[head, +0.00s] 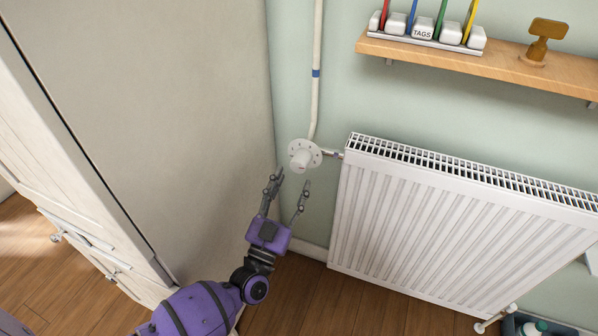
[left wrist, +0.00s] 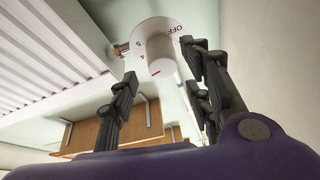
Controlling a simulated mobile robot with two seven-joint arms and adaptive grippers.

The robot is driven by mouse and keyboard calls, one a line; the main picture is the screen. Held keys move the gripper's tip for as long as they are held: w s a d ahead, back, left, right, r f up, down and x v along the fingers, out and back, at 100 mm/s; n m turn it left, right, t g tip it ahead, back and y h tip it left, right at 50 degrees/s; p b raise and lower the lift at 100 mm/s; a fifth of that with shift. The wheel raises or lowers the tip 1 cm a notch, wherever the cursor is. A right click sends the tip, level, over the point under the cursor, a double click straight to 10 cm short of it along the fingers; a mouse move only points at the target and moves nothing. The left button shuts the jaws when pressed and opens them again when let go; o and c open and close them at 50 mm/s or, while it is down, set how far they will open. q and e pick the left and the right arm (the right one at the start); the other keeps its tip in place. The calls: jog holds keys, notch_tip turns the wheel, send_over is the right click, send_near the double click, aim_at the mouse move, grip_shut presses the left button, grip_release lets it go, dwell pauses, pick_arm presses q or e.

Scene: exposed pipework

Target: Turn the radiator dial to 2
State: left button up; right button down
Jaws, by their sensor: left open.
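The radiator dial (head: 303,156) is a white round knob on a pale disc, at the radiator's upper left end below a vertical pipe. In the left wrist view the dial (left wrist: 159,52) shows the marks OFF, 5 and 4 on its disc and a red mark on the knob's rim. My left gripper (head: 291,180) is open and empty just below the dial. In the left wrist view its two fingers (left wrist: 159,75) stand either side of the knob, apart from it as far as I can tell. The other numbers are hidden or unreadable. My right gripper is not in view.
The white radiator (head: 440,225) stands right of the dial. A wooden shelf (head: 480,62) with a tags rack and a brown object (head: 543,38) is above it. A large beige cabinet side (head: 150,110) borders the left. Wood floor lies below.

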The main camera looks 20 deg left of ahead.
aim_at(299, 170)
pick_arm(q)
jog(key=x, duration=0.5)
jog(key=shift+c, duration=0.2)
jog(key=c, duration=1)
jog(key=shift+d, duration=0.1)
jog(key=shift+n, duration=0.3)
